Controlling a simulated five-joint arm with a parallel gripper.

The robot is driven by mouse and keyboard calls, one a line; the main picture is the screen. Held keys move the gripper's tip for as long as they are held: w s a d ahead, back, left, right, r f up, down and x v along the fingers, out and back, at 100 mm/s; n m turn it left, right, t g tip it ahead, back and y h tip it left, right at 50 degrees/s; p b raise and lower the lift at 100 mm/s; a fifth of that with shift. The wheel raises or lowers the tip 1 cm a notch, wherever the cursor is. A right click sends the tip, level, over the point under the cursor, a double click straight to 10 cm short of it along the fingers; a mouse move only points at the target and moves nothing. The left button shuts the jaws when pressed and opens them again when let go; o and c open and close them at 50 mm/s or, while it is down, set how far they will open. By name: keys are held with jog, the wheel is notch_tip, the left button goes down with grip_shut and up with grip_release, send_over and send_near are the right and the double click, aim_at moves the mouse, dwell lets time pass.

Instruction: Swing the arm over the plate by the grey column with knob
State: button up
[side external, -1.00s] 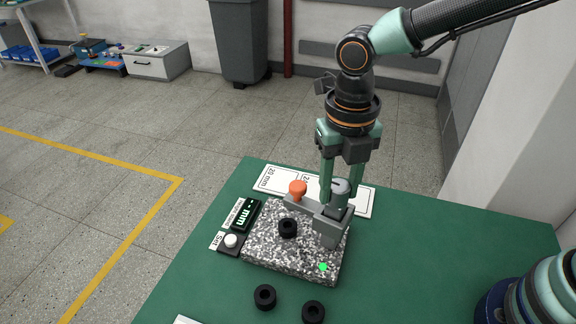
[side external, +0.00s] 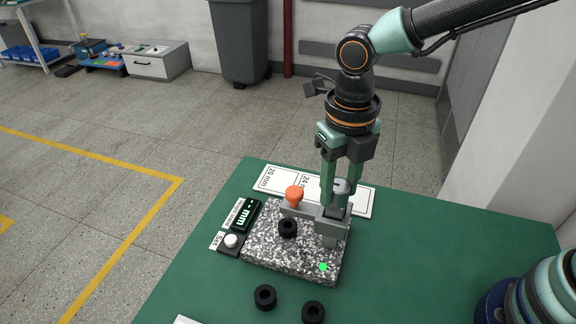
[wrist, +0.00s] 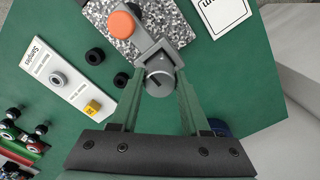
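The speckled stone plate (side external: 275,258) lies on the green table. A grey column with a round knob on top (side external: 341,187) stands at its right back. A grey arm (side external: 300,211) reaches left from the column over the plate's back part, with an orange knob (side external: 294,194) near its far end. My gripper (side external: 341,197) points down with one finger on each side of the column's knob and appears shut on it. In the wrist view the fingers flank the grey knob (wrist: 160,82); the orange knob (wrist: 123,24) is beyond. A black ring (side external: 288,228) sits on the plate.
Two black rings (side external: 265,297) (side external: 313,312) lie in front of the plate. A small display (side external: 244,215) and a white button (side external: 231,240) are at its left. White label cards (side external: 275,181) lie behind.

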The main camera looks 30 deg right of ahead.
jog(key=o, duration=0.3)
jog(key=shift+r, duration=0.1)
notch_tip(320, 180, up, 12)
dwell(0.5)
jog(key=s+d+f+n+t, duration=0.1)
jog(key=d+n+t, duration=0.1)
jog(key=d+n, duration=0.8)
jog(key=s+d+f+n+t, duration=0.1)
jog(key=d+n+t, duration=0.2)
jog(key=d+n, duration=0.8)
jog(key=n, duration=1.4)
jog(key=shift+f+n+t, duration=0.3)
jog(key=shift+f+n, duration=0.05)
jog(key=shift+n, duration=0.05)
